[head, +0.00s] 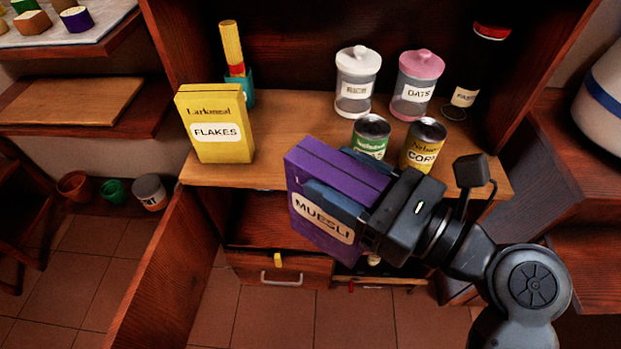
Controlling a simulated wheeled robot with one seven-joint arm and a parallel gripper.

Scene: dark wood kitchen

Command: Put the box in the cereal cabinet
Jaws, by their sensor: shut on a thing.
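A purple box labelled MUESLI (315,200) is held by my gripper (345,188), whose blue-grey fingers are shut on it from the right. The box is in front of the cabinet shelf's front edge and slightly tilted. The open cabinet (300,100) has a wooden shelf. A yellow box labelled FLAKES (222,130) stands upright at the left of that shelf. My gripper and the purple box hide part of the shelf's front edge and the compartment below.
Two cans (422,143) stand near the shelf's front right. A white jar (358,80), a pink-lidded OATS jar (417,83) and a dark bottle (477,70) stand behind. Bare shelf lies between the yellow box and the cans. An open door (165,270) juts out at lower left.

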